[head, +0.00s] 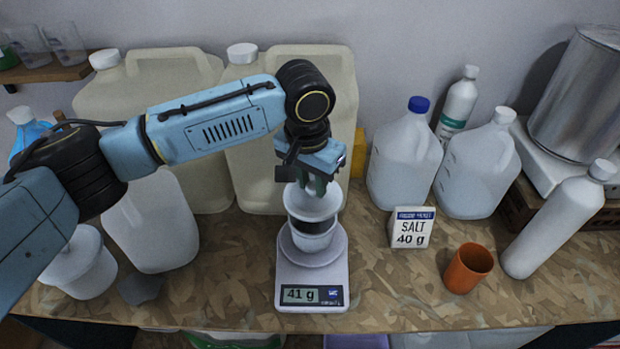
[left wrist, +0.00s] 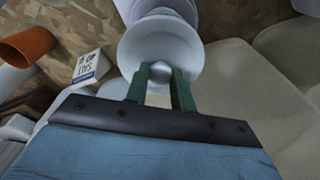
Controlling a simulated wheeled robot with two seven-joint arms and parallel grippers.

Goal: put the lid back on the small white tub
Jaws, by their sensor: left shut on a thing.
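The small white tub (head: 312,240) stands on the kitchen scale (head: 312,284), whose display reads 41 g. A dark band shows around its upper part. My left gripper (head: 316,186) points down over the tub and is shut on the knob of a white lid (head: 308,207). In the left wrist view the green fingers (left wrist: 160,88) pinch the round knob, and the lid (left wrist: 142,45) spreads out beyond them. The lid is directly over the tub; I cannot tell whether it touches the rim. The tub's opening is hidden. My right gripper is not in view.
A salt box (head: 411,227) and an orange cup (head: 468,268) stand right of the scale. Large jugs (head: 290,120) stand close behind it. A white bottle (head: 555,225) is farther right. Another white tub (head: 82,265) is at the left.

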